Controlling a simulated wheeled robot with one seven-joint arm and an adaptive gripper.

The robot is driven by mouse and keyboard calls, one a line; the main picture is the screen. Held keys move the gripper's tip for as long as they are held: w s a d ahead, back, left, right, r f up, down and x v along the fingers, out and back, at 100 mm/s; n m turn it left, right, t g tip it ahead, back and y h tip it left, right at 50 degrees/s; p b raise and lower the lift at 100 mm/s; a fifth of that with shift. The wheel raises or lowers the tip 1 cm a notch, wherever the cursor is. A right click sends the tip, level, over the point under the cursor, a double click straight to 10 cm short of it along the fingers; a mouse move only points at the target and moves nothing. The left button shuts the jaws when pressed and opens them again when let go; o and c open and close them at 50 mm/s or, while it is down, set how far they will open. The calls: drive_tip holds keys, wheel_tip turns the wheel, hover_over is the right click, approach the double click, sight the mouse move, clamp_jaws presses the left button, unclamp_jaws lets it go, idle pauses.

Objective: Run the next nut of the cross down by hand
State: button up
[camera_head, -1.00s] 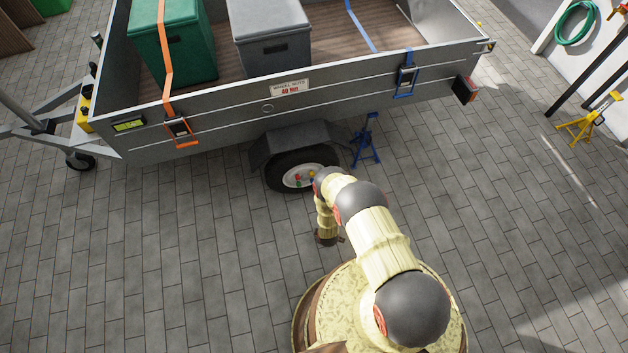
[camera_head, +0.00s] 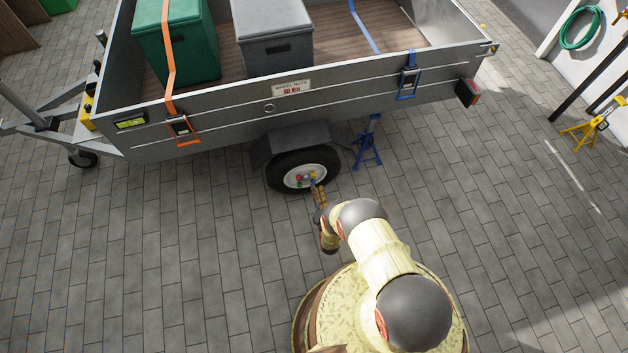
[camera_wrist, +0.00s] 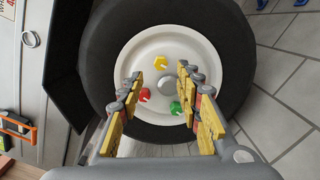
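The trailer wheel (camera_head: 290,182) has a white rim (camera_wrist: 203,50) with a grey hub cap (camera_wrist: 168,83) at its centre. In the wrist view a yellow nut (camera_wrist: 160,63) is above the cap, a red nut (camera_wrist: 145,95) at lower left and a green nut (camera_wrist: 176,107) below. A spot opposite the red nut is hidden behind the right finger. My gripper (camera_wrist: 160,82) is open, its two yellow fingers spread in front of the rim on either side of the cap. I see nothing between the fingertips. In the head view my gripper (camera_head: 319,189) is right at the wheel's face.
A mudguard (camera_head: 292,140) covers the wheel's top. A blue axle stand (camera_head: 367,145) stands right of the wheel under the trailer (camera_head: 225,120). A sign (camera_head: 291,88) on the side panel concerns wheel nuts. The paving (camera_head: 180,250) left of my arm is clear.

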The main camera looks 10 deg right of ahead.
sight(313, 176)
drive_tip(key=shift+w+d+b, duration=0.15)
drive_tip(key=shift+w+b, duration=0.75)
drive_tip(key=shift+w, duration=2.25)
drive_tip(key=shift+c, duration=1)
clamp_jaws()
